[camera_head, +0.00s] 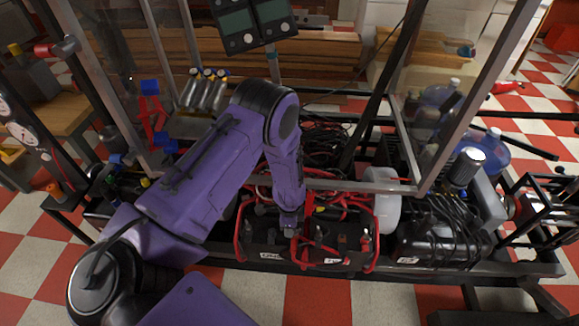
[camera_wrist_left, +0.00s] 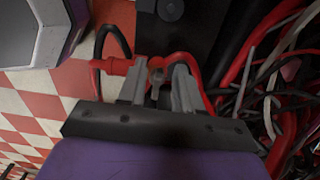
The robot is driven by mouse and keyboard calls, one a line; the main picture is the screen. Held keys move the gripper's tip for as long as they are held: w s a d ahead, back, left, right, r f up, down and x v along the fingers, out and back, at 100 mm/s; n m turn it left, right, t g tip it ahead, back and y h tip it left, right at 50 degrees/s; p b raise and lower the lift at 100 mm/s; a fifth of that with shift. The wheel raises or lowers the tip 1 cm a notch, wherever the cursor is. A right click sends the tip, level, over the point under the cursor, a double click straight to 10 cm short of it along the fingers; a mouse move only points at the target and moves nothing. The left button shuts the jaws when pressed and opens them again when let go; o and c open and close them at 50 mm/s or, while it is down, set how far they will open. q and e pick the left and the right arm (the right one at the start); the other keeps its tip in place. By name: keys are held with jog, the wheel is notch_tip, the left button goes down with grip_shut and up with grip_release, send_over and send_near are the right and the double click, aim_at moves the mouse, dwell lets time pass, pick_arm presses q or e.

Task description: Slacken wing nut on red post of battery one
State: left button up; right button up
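My left gripper (camera_head: 291,229) points down over the black batteries in the head view, at a terminal between red cables. In the left wrist view its two grey fingers (camera_wrist_left: 160,75) stand apart. A small brownish metal piece (camera_wrist_left: 156,68), perhaps the wing nut on its post, shows between the fingertips. A red cable end (camera_wrist_left: 115,66) lies beside it. I cannot tell whether the fingers touch the piece. One battery (camera_head: 262,236) is left of the gripper and another battery (camera_head: 346,246) is right of it. My right gripper is not in view.
Red cables (camera_head: 374,215) loop around the batteries. Upright frame posts (camera_head: 478,95) and clear panels surround the bay. A white container (camera_head: 386,212) and a bundle of black cables (camera_head: 450,220) lie to the right. Red and white floor tiles (camera_head: 318,300) are open in front.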

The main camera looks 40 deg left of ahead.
aim_at(296, 238)
pick_arm(q)
grip_shut()
jog(key=shift+r+n, duration=0.1)
jog(key=shift+n, duration=0.2)
jog(key=n, duration=0.1)
jog(key=n+p, duration=0.1)
jog(key=n, duration=0.2)
jog(key=shift+s+d, duration=0.25)
jog(key=shift+s, duration=0.05)
jog(key=n, duration=0.2)
jog(key=n+p, duration=0.1)
jog(key=n, duration=0.1)
jog(key=shift+s+d+n, duration=0.1)
jog(key=shift+d+n, duration=0.2)
jog(key=shift+d, duration=0.05)
jog(key=n, duration=0.2)
jog(key=d+n, duration=0.1)
jog(key=n, duration=0.2)
jog(key=shift+p, duration=0.3)
jog(key=n, duration=0.6)
jog(key=shift+d, duration=0.35)
jog(key=shift+n, duration=0.4)
